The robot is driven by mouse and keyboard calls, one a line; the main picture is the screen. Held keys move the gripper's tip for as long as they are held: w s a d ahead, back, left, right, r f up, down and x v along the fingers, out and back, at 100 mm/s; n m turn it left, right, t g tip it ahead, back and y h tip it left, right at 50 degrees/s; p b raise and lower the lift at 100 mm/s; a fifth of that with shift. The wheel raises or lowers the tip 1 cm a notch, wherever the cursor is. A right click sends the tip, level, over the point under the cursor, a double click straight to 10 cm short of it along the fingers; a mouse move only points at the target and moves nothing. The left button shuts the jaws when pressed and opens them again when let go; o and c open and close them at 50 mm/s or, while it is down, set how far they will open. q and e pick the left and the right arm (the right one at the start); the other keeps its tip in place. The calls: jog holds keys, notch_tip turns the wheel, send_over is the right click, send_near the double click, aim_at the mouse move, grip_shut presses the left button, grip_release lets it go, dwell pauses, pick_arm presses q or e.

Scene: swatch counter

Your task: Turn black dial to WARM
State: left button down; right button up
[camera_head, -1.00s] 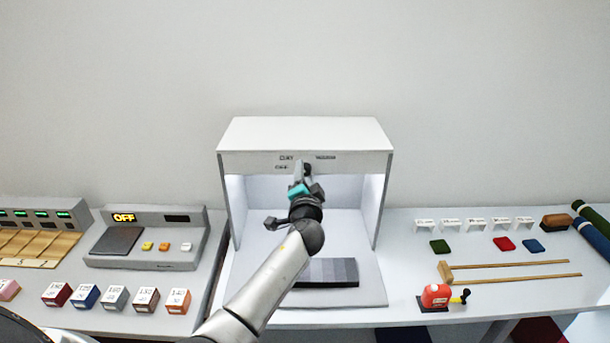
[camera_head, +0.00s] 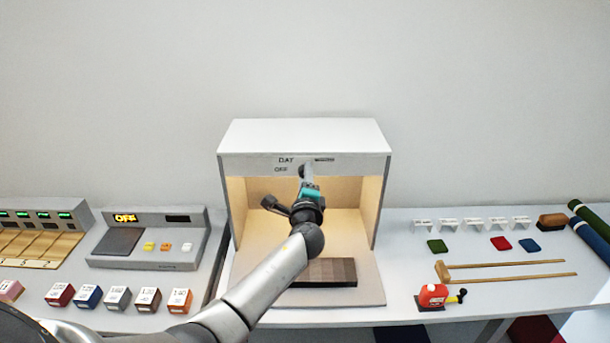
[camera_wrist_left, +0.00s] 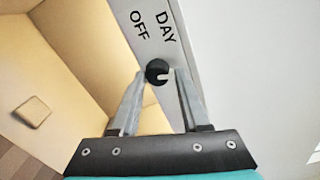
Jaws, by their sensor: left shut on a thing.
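The black dial (camera_wrist_left: 157,71) is on the front top panel of the light box (camera_head: 303,135). In the left wrist view it sits between my left fingertips, with the words OFF and DAY printed beside it. A pale notch shows on the dial's lower right side. My left gripper (camera_wrist_left: 160,78) is shut on the dial. In the head view my left gripper (camera_head: 304,175) reaches up to the panel and hides most of the dial; the WARM label cannot be read there. The inside of the box glows warm yellow. My right gripper is not in view.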

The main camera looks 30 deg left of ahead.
pick_arm(q)
jog(key=shift+m, duration=1.1)
jog(key=shift+p, duration=0.3)
jog(key=shift+c, duration=2)
grip_release()
jog(key=v, duration=1.5)
jog(key=shift+s, duration=0.2)
